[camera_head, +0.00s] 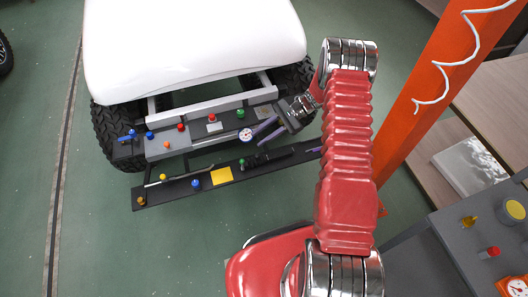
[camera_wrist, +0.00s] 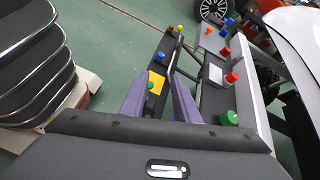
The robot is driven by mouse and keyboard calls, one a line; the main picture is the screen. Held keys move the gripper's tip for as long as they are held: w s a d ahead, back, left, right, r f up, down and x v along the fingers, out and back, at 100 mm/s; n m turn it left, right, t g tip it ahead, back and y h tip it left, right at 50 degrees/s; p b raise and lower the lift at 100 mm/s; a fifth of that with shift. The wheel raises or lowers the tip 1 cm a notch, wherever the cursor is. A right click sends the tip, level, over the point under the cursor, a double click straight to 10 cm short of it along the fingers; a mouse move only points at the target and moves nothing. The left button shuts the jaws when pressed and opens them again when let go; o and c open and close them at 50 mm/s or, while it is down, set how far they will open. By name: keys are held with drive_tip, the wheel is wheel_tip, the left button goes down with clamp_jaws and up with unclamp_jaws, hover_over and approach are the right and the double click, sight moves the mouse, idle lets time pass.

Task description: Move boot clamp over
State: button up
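My gripper (camera_head: 257,138) is at the right end of the cart's front, above the gap between two bars. In the wrist view that part of the bar is hidden by my gripper. A white round gauge (camera_head: 245,134) is close to the fingertips.
The lower bar (camera_head: 152,193) carries a yellow plate (camera_head: 221,176) and coloured knobs. The upper grey panel (camera_head: 154,149) has several more knobs. A white cart body (camera_head: 195,45) stands behind. An orange post (camera_head: 425,85) and a grey table (camera_head: 462,235) are at right.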

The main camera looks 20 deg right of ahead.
wheel_tip(320, 180, down, 10)
drive_tip(key=s+m+t+y, duration=0.1)
drive_tip(key=m+y, duration=0.1)
drive_tip(key=m, duration=0.1)
drive_tip(key=shift+d+t, duration=0.3)
drive_tip(key=shift+d, duration=0.1)
drive_tip(key=shift+a, duration=0.15)
